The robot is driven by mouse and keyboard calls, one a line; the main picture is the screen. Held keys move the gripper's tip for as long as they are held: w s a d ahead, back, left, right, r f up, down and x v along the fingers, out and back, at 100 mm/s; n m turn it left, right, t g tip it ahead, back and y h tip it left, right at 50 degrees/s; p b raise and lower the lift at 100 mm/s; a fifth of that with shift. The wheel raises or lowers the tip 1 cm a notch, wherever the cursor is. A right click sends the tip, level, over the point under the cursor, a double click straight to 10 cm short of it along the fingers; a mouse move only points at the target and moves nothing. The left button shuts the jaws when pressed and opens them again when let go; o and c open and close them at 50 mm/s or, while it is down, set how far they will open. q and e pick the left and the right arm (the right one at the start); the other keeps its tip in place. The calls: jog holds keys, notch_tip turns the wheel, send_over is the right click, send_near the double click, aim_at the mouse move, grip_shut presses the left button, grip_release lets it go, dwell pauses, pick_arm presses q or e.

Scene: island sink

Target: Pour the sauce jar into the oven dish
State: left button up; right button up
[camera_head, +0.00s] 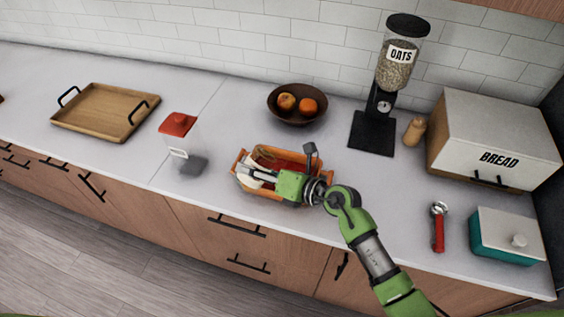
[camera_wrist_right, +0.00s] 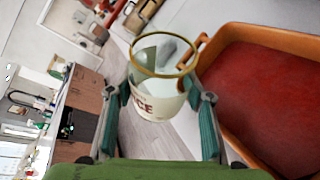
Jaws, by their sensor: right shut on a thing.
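The oven dish (camera_head: 239,160) is orange and stands on the counter near its front edge. It also shows in the right wrist view (camera_wrist_right: 268,38), with a red layer covering its floor. My right gripper (camera_head: 262,179) is over the dish and shut on the sauce jar (camera_head: 257,170). In the right wrist view the jar (camera_wrist_right: 157,100) is clear glass with a gold rim and a partly hidden label ending in "CE". Its mouth is open and its inside looks mostly clear. The jar appears tilted well over beside the dish's rim. My left gripper is not in view.
A red-lidded canister (camera_head: 180,140) stands left of the dish, and a wooden tray (camera_head: 105,110) farther left. Behind are a fruit bowl (camera_head: 298,115) and an oats dispenser (camera_head: 375,125). A bread box (camera_head: 490,140), red-handled tool (camera_head: 438,230) and teal-sided box (camera_head: 500,240) are at right.

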aim_at(250, 182)
jog(key=shift+r+n+h+p, duration=0.4)
jog(key=shift+n+p, duration=0.1)
jog(key=shift+p, duration=0.4)
jog(key=shift+s+a+f+t, duration=0.15)
jog(key=shift+f+t, duration=0.05)
jog(key=shift+t, duration=0.1)
jog(key=n, duration=0.1)
jog(key=s+a+n+h, duration=0.1)
jog(key=shift+a+f+n+t, duration=0.1)
jog(key=shift+n+t, duration=0.2)
jog(key=shift+t, duration=0.1)
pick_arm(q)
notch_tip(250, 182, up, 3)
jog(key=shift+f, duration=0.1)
pick_arm(e)
jog(key=shift+s+a+f+n+t+h, duration=0.2)
jog(key=shift+n+t+h, duration=0.15)
jog(key=shift+n, duration=0.2)
jog(key=shift+s+a+f+n+t+h, duration=0.1)
jog(key=shift+a+n+t+h, duration=0.15)
jog(key=shift+n+h, duration=0.25)
jog(key=shift+n, duration=0.25)
